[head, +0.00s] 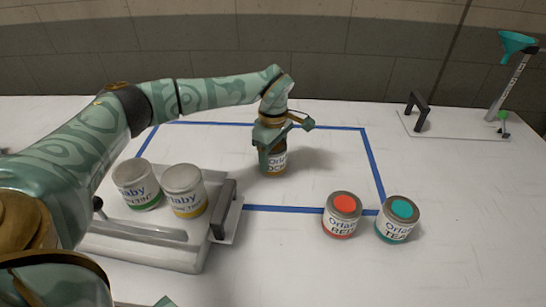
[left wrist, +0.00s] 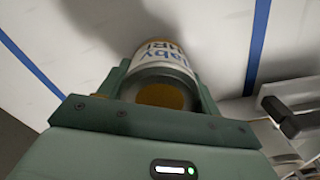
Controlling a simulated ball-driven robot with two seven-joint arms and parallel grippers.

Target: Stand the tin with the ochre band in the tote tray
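The tin with the ochre band (head: 278,162) is upright inside the blue-taped area. My left gripper (head: 273,140) is around its upper part from above, hiding part of it. In the left wrist view the tin (left wrist: 165,68) sits between the two fingers (left wrist: 160,90), which appear to press on both sides, with an ochre spot on its lid. I cannot tell whether its base touches the table. The tote tray (head: 150,234), pale with dark end handles, lies at the left. It holds a green-banded tin (head: 136,186) and a yellow-banded tin (head: 185,190).
A red tin (head: 342,214) and a teal tin (head: 398,219) stand near the front right corner of the blue tape (head: 374,170). A clear plate with a black handle (head: 417,112) and a stand with a teal funnel (head: 516,42) are at the back right. The front right table is clear.

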